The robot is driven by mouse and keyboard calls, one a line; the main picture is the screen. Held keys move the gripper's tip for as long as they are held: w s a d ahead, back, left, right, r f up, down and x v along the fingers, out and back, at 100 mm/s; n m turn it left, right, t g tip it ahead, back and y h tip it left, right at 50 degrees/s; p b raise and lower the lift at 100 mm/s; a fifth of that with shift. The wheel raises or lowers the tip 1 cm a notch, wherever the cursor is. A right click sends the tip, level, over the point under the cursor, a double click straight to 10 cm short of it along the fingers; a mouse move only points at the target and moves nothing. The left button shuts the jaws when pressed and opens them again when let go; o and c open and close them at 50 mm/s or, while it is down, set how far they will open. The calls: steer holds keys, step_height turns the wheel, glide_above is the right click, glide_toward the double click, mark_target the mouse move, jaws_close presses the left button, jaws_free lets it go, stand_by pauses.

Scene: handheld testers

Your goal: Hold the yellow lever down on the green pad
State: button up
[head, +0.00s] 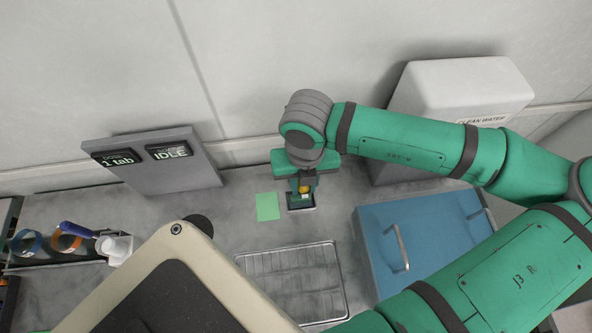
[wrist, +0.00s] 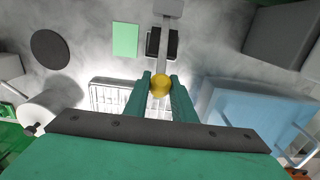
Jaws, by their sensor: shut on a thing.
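The yellow lever shows as a round yellow knob (wrist: 160,86) between my fingertips in the wrist view, with a grey bar running up from it. In the head view the yellow knob (head: 304,188) is small and partly hidden by my fingers. My gripper (head: 303,184) is shut on it; its fingers also show in the wrist view (wrist: 159,90). The bar passes over a small dark square block (wrist: 153,43), seen just below my gripper in the head view (head: 300,206). The flat green pad (head: 267,206) lies left of this block, bare, and apart from my gripper.
A wire rack (head: 291,283) lies in front. A blue box with handles (head: 400,230) stands to the right, and a white clean-water container (head: 460,88) behind it. A grey panel (head: 155,165) reading "1 tab" and "IDLE" stands left. A dark disc (wrist: 49,47) lies left of the pad.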

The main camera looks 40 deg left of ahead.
steer(key=shift+s+d+f, duration=0.2)
steer(key=shift+s+d, duration=0.1)
steer(key=shift+d, duration=0.05)
steer(key=shift+s+f, duration=0.1)
steer(key=shift+s+d+f, duration=0.5)
steer(key=shift+d+f, duration=0.2)
steer(key=shift+f, duration=0.1)
steer(key=shift+d+f, duration=0.1)
steer(key=shift+s+d+f, duration=0.65)
steer(key=shift+d+f, duration=0.05)
steer(key=shift+f, duration=0.25)
